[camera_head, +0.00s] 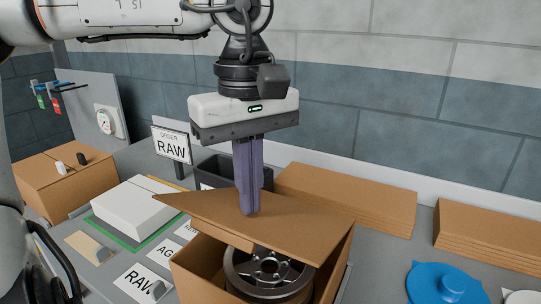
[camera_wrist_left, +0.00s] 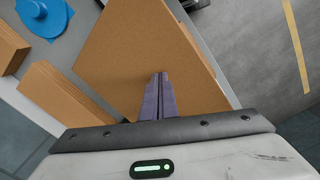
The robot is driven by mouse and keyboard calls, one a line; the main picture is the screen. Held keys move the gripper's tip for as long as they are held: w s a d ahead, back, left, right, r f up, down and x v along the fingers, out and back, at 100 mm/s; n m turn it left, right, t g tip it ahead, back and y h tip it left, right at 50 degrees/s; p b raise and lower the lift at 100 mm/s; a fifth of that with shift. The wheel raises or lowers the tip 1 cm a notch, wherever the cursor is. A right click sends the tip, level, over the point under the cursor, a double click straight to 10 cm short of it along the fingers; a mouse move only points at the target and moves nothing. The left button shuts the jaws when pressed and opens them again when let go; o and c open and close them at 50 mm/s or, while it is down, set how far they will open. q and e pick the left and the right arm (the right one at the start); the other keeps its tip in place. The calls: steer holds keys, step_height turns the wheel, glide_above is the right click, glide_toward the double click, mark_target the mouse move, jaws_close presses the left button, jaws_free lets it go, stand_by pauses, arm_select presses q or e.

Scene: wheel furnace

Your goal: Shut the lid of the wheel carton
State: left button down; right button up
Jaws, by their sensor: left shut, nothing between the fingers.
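The wheel carton (camera_head: 197,262) is an open brown cardboard box near the front of the bench. A dark spoked wheel (camera_head: 268,272) lies inside it, partly covered. Its lid (camera_head: 295,225) is a brown flap hinged on the carton and tilted partway over the opening. My left gripper (camera_head: 250,212) points down with its purple fingers shut and empty, tips at the lid's upper surface. In the left wrist view the fingertips (camera_wrist_left: 160,76) lie against the broad brown lid (camera_wrist_left: 130,45); I cannot tell how firmly they touch. My right gripper is not in view.
Flat cardboard stacks (camera_head: 345,198) lie behind the carton, with more at right (camera_head: 490,238). A blue round part (camera_head: 445,285) sits at front right. A white box (camera_head: 133,212), a RAW sign (camera_head: 172,146) and a dark bin (camera_head: 213,171) stand left and behind.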

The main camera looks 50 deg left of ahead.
mark_target(241, 219)
arm_select(q)
steer(key=shift+s+f, duration=0.15)
steer(key=shift+s, duration=0.05)
steer(key=f+b, duration=0.1)
steer(key=s+f+b, duration=0.2)
steer(key=f, duration=0.1)
steer(key=shift+d, duration=0.35)
steer(key=shift+r, duration=0.15)
steer(key=f+b, duration=0.1)
steer(key=f, duration=0.1)
steer(key=s+f+b, duration=0.1)
steer(key=f+b, duration=0.1)
steer(key=shift+d, duration=0.2)
steer(key=shift+f, duration=0.1)
